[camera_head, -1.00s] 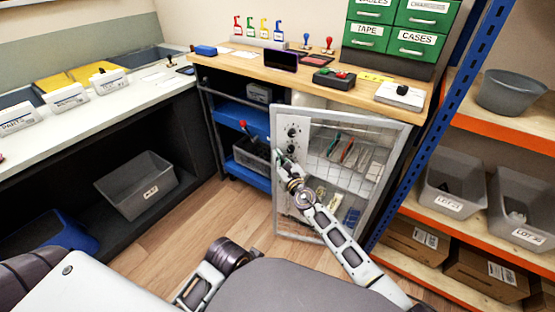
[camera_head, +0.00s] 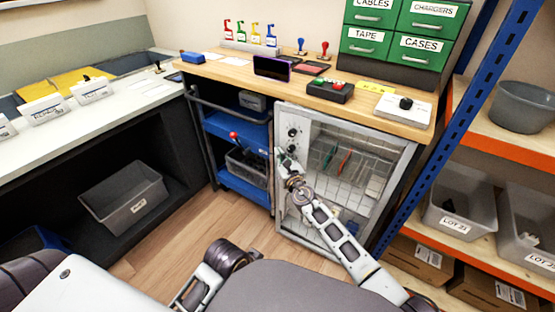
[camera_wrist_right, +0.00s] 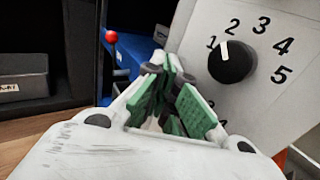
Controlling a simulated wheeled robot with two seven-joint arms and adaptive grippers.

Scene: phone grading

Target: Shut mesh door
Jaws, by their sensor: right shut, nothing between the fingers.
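The mesh door (camera_head: 398,175), a pale grey frame with wire mesh, stands at the front of the cabinet under the wooden bench in the head view. Its top edge lies close under the bench top, and it looks nearly flush with the cabinet front. Whether it is fully shut I cannot tell. My right gripper (camera_head: 284,157) is at the door's left edge, its green-padded fingers shut and empty; they also show in the right wrist view (camera_wrist_right: 165,100). Whether they touch the door is unclear. My left gripper is out of view.
A white panel with dark dials (camera_head: 293,133) shows near the door's left side; one numbered dial (camera_wrist_right: 232,62) is beside my fingers. A blue-shelved cart (camera_head: 240,128) stands left of the door. A blue rack post (camera_head: 430,150) stands to its right. The wooden floor (camera_head: 180,220) in front is clear.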

